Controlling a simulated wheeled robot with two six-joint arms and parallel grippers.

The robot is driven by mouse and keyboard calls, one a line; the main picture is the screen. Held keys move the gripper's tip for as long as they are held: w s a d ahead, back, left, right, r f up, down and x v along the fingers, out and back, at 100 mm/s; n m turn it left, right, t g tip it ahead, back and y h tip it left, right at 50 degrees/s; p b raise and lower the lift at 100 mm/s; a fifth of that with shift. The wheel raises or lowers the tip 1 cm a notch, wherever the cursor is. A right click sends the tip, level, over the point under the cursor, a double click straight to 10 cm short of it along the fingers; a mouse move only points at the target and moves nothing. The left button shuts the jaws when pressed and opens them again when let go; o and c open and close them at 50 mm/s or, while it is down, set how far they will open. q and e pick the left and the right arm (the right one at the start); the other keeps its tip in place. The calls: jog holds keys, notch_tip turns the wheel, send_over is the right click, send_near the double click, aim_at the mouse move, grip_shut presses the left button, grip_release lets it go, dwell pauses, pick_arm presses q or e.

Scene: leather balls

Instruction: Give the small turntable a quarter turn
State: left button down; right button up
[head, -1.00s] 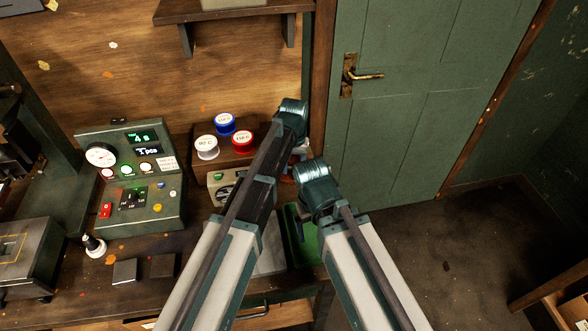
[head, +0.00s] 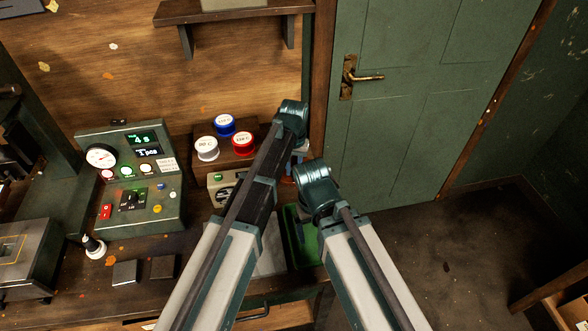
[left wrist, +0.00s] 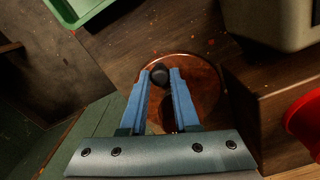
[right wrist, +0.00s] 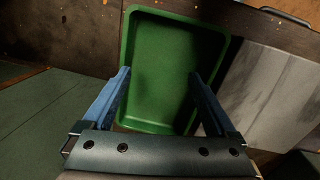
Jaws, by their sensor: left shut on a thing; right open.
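The small turntable is a round, reddish-brown disc (left wrist: 205,95) in the left wrist view, with a dark round knob (left wrist: 159,75) near its edge. My left gripper (left wrist: 160,72) is over the disc, its blue fingers shut on the knob. In the head view my arms hide most of the turntable and the left fingers. My right gripper (right wrist: 159,73) is open and empty above a green tray (right wrist: 132,70), with a finger to each side of it in the right wrist view.
A wooden block with white (head: 206,149), blue (head: 225,124) and red (head: 243,143) round containers stands beside the turntable. A control panel (head: 130,175) stands further left. A grey plate (right wrist: 275,90) lies beside the tray. A green door (head: 410,90) is at the right.

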pick_arm(q)
jog(key=shift+d, duration=0.15)
dwell(0.8)
jog(key=shift+w+d+n, duration=0.25)
jog(key=shift+d+n, duration=0.2)
jog(key=shift+n, duration=0.55)
jog(key=shift+w+d+n, duration=0.2)
jog(key=shift+d+n, duration=0.2)
jog(key=shift+n, duration=0.6)
jog(key=shift+w+d+n, duration=0.4)
jog(key=shift+d+n, duration=0.05)
jog(key=shift+n, duration=0.65)
jog(key=shift+w+d+n, duration=0.35)
jog(key=shift+d+n, duration=0.05)
jog(key=shift+n, duration=0.7)
jog(key=shift+w+d+n, duration=0.25)
jog(key=shift+w+n, duration=0.35)
jog(key=shift+n, duration=0.6)
jog(key=shift+w+d+n, duration=0.25)
jog(key=shift+w+n, duration=0.3)
jog(key=shift+n, duration=0.65)
jog(key=shift+w+n, duration=0.5)
jog(key=shift+n, duration=0.4)
jog(key=shift+w+n, duration=0.45)
jog(key=shift+n, duration=0.45)
jog(key=shift+w+n, duration=0.2)
jog(key=shift+n, duration=0.2)
jog(key=c, duration=0.6)
grip_release()
jog(key=shift+c, duration=0.2)
